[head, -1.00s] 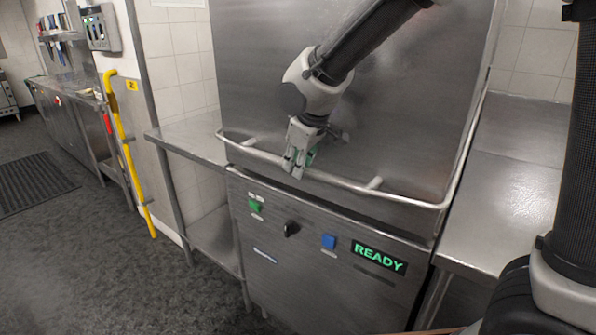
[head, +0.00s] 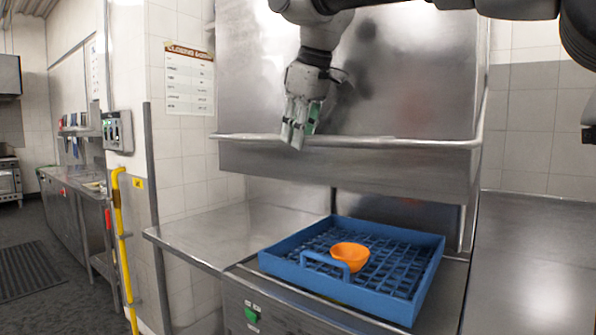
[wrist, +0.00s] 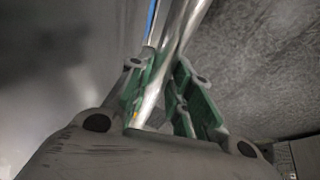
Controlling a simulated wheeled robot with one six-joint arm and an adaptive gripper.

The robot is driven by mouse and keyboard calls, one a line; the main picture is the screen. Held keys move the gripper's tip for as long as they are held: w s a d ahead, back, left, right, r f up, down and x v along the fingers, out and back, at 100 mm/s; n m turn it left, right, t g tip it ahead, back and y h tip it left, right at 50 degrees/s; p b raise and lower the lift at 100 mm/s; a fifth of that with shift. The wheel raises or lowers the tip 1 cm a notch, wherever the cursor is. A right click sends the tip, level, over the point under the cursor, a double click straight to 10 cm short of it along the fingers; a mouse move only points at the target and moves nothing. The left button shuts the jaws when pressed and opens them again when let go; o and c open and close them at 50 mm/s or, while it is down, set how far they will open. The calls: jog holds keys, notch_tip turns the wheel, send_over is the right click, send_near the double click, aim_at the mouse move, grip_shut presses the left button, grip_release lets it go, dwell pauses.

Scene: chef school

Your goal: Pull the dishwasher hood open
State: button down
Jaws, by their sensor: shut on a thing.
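The dishwasher hood (head: 400,80) is a large grey steel box, raised well above the machine's bed in the head view. Its bar handle (head: 400,143) runs along the hood's lower front. My gripper (head: 298,132) is at the left part of this handle, with its fingers pointing down over the bar. In the wrist view the bar (wrist: 165,75) passes between the green-padded fingers of my gripper (wrist: 165,100), which is shut on it. Part of the bar is hidden behind the fingers in the head view.
A blue rack (head: 385,297) with an orange bowl (head: 350,256) in it sits on the machine's bed under the hood. Steel counters stand at the left (head: 210,236) and right (head: 530,250). A yellow pipe (head: 122,235) runs down the wall edge at left.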

jog(key=shift+r, duration=2.35)
jog(key=c, duration=1.3)
grip_release()
jog(key=v, duration=1.1)
jog(key=shift+s+r, duration=0.2)
jog(key=shift+r, duration=0.15)
